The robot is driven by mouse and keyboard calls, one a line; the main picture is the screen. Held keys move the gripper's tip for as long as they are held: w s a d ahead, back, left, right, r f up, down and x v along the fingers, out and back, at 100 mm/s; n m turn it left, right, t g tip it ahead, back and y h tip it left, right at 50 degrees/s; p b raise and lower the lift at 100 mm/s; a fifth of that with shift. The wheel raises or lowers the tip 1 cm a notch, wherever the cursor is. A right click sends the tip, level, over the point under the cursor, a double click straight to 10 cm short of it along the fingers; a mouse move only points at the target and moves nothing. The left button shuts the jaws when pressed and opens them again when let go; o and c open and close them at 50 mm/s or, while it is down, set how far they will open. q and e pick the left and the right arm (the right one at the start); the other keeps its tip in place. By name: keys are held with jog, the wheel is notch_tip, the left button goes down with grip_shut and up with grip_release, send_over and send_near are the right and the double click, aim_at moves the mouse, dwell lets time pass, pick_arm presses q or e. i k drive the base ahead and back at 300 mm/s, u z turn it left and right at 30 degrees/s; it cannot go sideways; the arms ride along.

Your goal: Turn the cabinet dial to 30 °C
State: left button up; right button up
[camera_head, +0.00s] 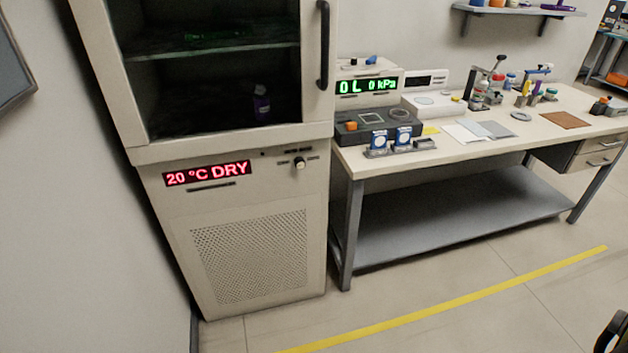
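The tall beige cabinet (260,190) stands at the left of the head view. Its red display (207,173) reads "20 °C DRY". The small pale dial (300,163) is on the panel to the right of the display, with short dark marks around it; its exact pointing is too small to tell. A black part at the lower right edge (612,333) looks like part of my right gripper, cut off by the frame and far from the dial. My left gripper is not in view.
The cabinet's upper glass door has a black vertical handle (323,45). A workbench (480,150) with instruments, small blue-faced devices and bottles stands right of the cabinet. The floor (420,270) in front is clear, with a yellow line (450,304).

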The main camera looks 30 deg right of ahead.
aim_at(300, 163)
jog(key=z, duration=0.5)
jog(key=i, duration=1.15)
jog(key=u, duration=0.05)
